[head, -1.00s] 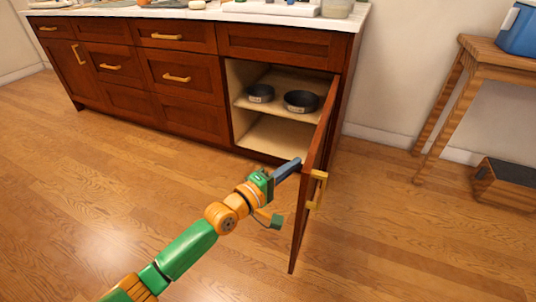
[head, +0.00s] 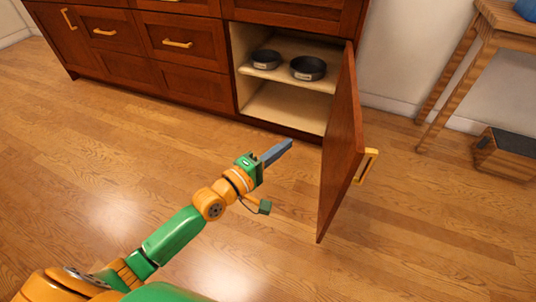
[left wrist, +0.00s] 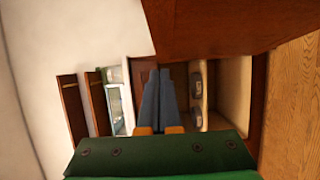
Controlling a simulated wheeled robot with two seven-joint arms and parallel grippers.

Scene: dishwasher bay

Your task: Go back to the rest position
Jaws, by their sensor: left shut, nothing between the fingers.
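My left gripper (head: 278,152) is shut and empty. It is in the air over the wood floor, in front of the open cabinet and to the left of its door. Its shut fingers also show in the left wrist view (left wrist: 158,98). The cabinet door (head: 342,150) stands open, with a brass handle (head: 368,166) on its outer face. A gap shows between the fingers and the door. My right gripper is in neither view.
Two dark round pans, a left one (head: 266,59) and a right one (head: 308,68), sit on the cabinet's upper shelf (head: 285,76). A wooden table (head: 480,45) and a step stool (head: 507,154) stand at the right. The floor (head: 110,160) on the left is clear.

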